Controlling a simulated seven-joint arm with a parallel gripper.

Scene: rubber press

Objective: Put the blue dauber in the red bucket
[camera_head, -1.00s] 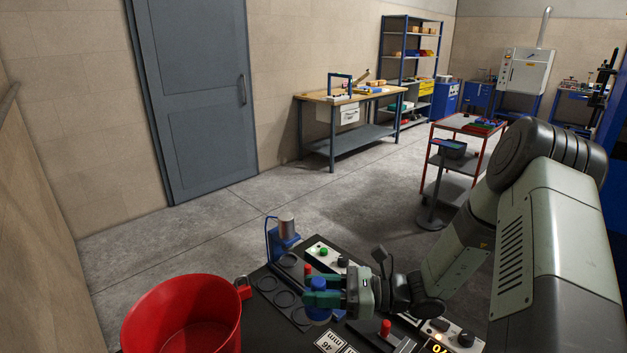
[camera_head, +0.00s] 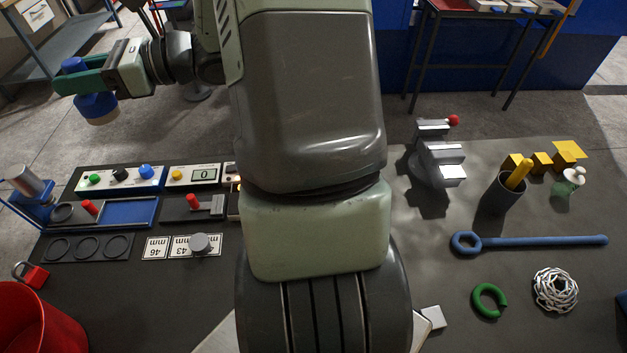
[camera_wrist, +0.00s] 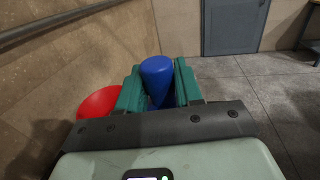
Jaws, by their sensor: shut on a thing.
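The blue dauber (camera_head: 97,107) is between the green fingers of my gripper (camera_head: 78,81), at the upper left of the head view. Its rounded knob shows above the fingers and its wider body below. My gripper is shut on it and holds it up in the air. In the wrist view the dauber (camera_wrist: 157,76) stands between the fingers. The red bucket (camera_head: 38,322) is at the lower left of the head view, cut off by the frame edge. In the wrist view the bucket (camera_wrist: 96,103) shows left of the gripper, partly hidden by a finger.
A red padlock (camera_head: 31,275) lies beside the bucket. A blue stand (camera_head: 36,207) with a grey cylinder is behind it. Button panels (camera_head: 120,178) and a ringed plate (camera_head: 88,247) are on the dark bench. A vise, blue wrench (camera_head: 530,242) and green ring (camera_head: 489,300) lie right.

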